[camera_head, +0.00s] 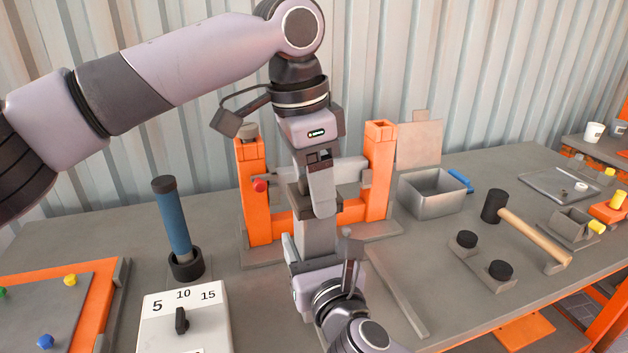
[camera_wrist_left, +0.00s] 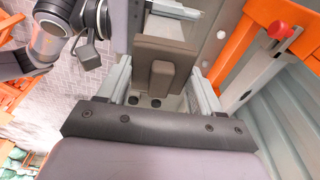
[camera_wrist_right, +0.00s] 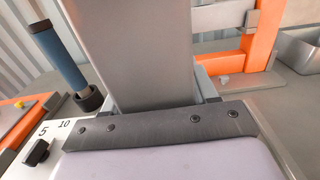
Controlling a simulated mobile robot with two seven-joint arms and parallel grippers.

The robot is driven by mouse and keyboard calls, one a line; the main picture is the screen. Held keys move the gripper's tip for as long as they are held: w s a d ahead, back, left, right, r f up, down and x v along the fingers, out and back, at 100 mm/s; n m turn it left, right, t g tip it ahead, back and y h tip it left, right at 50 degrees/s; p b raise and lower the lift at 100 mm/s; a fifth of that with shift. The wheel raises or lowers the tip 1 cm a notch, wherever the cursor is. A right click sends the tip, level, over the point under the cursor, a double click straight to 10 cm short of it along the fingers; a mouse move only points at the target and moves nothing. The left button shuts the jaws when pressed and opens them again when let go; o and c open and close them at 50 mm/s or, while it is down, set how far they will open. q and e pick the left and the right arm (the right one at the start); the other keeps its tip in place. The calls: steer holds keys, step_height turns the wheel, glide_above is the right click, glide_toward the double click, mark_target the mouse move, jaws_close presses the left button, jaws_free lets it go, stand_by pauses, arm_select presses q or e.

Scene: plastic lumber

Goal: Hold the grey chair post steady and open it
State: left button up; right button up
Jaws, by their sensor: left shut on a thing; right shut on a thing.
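The grey chair post (camera_head: 317,236) stands roughly upright at the middle of the bench in the head view, largely hidden by my arms. It fills the upper middle of the right wrist view (camera_wrist_right: 145,60). My right gripper (camera_head: 320,258) is shut on the post low down, from the near side. My left gripper (camera_head: 316,185) comes down from above and is shut at the post's upper end. In the left wrist view, a brown-grey block with a raised knob (camera_wrist_left: 162,78) sits between the left fingers. How the block joins the post is hidden.
An orange frame (camera_head: 380,170) stands behind the post. A blue-handled tool (camera_head: 173,225) and a white dial box (camera_head: 185,320) are at left. A metal bin (camera_head: 430,193), a mallet (camera_head: 530,232) and black knobs (camera_head: 500,271) lie at right.

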arm_select(q)
steer(key=shift+r, duration=0.2)
arm_select(e)
steer(key=shift+f, duration=0.1)
arm_select(q)
steer(key=shift+r, duration=0.9)
steer(key=shift+r, duration=2)
arm_select(e)
steer(key=o, duration=1.6)
steer(key=shift+s, duration=0.1)
